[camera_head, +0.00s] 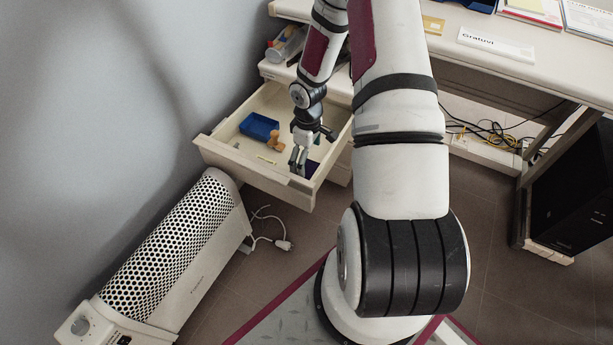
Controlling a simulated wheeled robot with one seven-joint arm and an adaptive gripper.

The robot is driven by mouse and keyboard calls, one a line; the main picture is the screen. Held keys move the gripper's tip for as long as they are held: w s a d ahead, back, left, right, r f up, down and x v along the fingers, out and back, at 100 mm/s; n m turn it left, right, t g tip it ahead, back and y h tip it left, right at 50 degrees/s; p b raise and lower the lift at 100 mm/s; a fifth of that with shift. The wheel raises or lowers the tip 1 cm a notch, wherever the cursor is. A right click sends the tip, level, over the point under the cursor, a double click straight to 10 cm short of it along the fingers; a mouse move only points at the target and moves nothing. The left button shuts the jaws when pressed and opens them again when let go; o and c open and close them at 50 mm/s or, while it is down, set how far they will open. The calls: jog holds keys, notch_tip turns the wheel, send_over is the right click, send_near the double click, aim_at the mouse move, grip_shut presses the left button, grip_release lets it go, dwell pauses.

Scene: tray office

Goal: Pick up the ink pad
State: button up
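My gripper (298,165) points down into the open drawer (232,153), near its front right part. The fingers are small in view, and I cannot tell whether they are open or shut. A dark purple flat thing (312,168), perhaps the ink pad, shows just right of the fingers and is partly hidden by the gripper. I cannot tell whether they touch. A blue open box (259,126) lies farther back left in the drawer. An orange-brown stamp-like piece (275,141) is beside it, left of my gripper.
A small yellow piece (266,160) lies on the drawer floor. The drawer's front panel (255,172) stands close to my gripper. The desk (455,22) holds a name sign (495,44) and papers. A white heater (165,260) stands at the left. Cables hang under the desk.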

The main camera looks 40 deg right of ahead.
aim_at(308, 172)
jog(key=shift+s+f+b, duration=0.1)
jog(key=shift+f+b, duration=1.4)
jog(key=shift+f, duration=1.5)
jog(key=shift+r, duration=0.1)
jog(key=c, duration=1.1)
